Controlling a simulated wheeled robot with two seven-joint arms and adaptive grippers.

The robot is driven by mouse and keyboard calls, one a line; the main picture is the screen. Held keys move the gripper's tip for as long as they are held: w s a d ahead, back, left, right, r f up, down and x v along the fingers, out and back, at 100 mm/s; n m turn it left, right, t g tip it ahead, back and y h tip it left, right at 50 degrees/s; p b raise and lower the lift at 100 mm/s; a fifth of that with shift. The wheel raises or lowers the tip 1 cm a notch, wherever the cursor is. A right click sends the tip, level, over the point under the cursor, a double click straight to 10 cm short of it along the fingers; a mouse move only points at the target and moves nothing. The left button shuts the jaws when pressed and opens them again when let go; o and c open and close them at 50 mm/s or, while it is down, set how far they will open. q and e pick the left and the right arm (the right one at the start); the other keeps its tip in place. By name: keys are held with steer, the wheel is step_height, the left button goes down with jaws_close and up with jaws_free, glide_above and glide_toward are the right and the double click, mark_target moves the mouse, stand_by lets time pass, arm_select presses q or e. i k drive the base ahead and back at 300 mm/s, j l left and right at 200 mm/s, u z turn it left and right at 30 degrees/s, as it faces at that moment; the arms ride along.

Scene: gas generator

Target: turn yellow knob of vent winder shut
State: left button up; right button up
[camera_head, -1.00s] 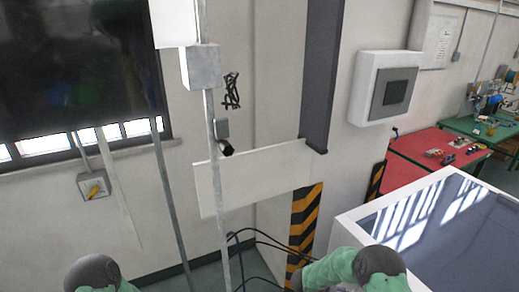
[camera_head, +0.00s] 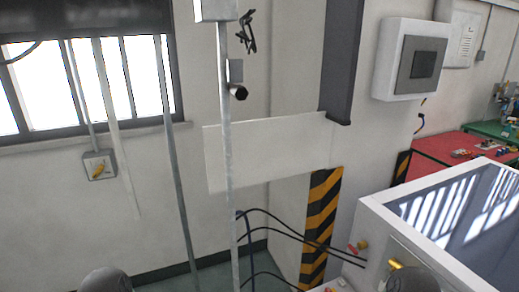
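A grey box on the wall below the window carries a yellow knob (camera_head: 98,170), set at a slant. It is at the left of the head view, with nothing in front of it. It looks like the vent winder, though no label can be read. Neither gripper shows; only dark rounded parts of my arms rise at the bottom edge, at left and right, well below the box.
A white-framed machine (camera_head: 440,248) with a glossy top fills the lower right. Dark cables (camera_head: 290,235) hang at the centre.

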mark_target(101, 168)
steer(key=u, duration=1.25)
